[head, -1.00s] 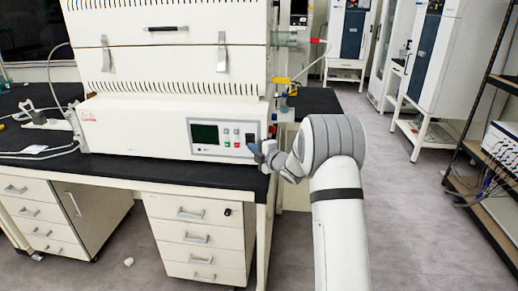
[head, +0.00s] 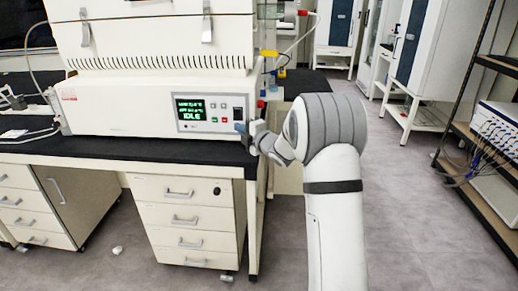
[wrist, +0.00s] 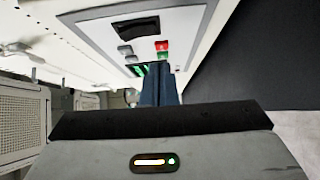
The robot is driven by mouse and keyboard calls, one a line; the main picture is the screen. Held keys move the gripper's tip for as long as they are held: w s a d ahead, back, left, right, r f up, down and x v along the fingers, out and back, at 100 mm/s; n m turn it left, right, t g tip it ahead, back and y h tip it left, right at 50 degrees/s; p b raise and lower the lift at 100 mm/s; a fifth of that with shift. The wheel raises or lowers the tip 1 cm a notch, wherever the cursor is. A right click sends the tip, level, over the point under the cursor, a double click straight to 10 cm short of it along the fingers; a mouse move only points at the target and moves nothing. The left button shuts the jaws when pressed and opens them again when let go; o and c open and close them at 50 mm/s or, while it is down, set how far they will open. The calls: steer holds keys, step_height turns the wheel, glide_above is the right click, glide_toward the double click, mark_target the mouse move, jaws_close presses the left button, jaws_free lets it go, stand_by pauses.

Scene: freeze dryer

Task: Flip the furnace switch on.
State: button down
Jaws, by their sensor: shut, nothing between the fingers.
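The furnace (head: 120,119) is a white bench unit with a front control panel. Its display (head: 192,109) is lit with green text, the lowest line reading IDLE. The black rocker switch (head: 238,114) is at the panel's right end and also shows in the wrist view (wrist: 136,28). My gripper (head: 241,127) has its blue fingers together, empty, just below the switch in the head view. In the wrist view the fingers (wrist: 158,70) point at the panel, apart from the switch in the picture; I cannot tell whether they touch the panel.
Small red and green buttons (wrist: 162,50) sit beside the switch. The black bench top (head: 110,148) runs under the furnace, with white drawers (head: 188,215) below. A dark shelf rack (head: 480,130) stands at the right.

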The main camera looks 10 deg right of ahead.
steer(key=v, duration=1)
steer(key=shift+f+p, duration=0.45)
steer(key=shift+f, duration=0.2)
